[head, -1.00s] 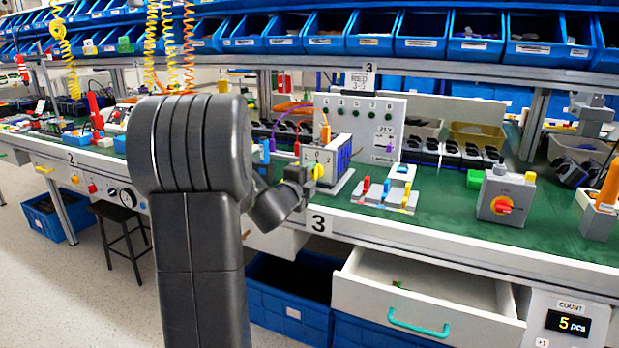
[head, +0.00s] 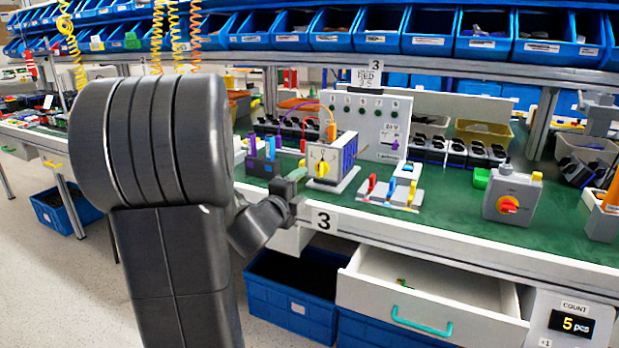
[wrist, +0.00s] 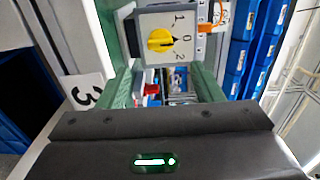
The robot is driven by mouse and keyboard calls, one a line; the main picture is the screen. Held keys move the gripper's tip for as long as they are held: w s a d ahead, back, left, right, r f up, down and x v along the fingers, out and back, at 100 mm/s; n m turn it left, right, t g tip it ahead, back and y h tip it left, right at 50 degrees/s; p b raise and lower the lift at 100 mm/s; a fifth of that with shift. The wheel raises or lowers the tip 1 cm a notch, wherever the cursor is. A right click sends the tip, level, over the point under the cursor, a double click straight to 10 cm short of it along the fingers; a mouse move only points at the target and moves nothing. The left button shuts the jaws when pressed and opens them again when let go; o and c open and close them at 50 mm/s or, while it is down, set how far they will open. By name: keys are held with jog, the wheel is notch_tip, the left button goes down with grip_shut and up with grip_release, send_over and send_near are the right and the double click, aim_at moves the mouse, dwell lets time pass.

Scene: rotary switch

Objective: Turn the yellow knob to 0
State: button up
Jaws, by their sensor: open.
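The yellow knob (head: 322,169) is on the pale front face of a small box (head: 345,155) on the green bench top. In the wrist view the knob (wrist: 161,40) is near the top middle, with the marks 1, 0 and 2 along its right side. A dark line crosses the knob, but I cannot tell for sure which mark it points at. My gripper (head: 288,186) is below and left of the knob in the head view, apart from it. In the wrist view my gripper (wrist: 165,82) shows two greenish fingers spread apart with nothing held between them.
A stand with red, blue and yellow levers (head: 392,192) is right of the box. A grey box with a red-and-yellow rotary switch (head: 508,204) is farther right. An upright panel (head: 368,127) stands behind. An open drawer (head: 430,290) juts out below the bench edge.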

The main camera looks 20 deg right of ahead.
aim_at(318, 171)
jog(key=shift+v, duration=2.25)
jog(key=shift+w+d, duration=0.1)
jog(key=b+x, duration=0.1)
jog(key=x, duration=1.2)
jog(key=shift+w+d, duration=0.25)
jog(key=shift+d, duration=0.05)
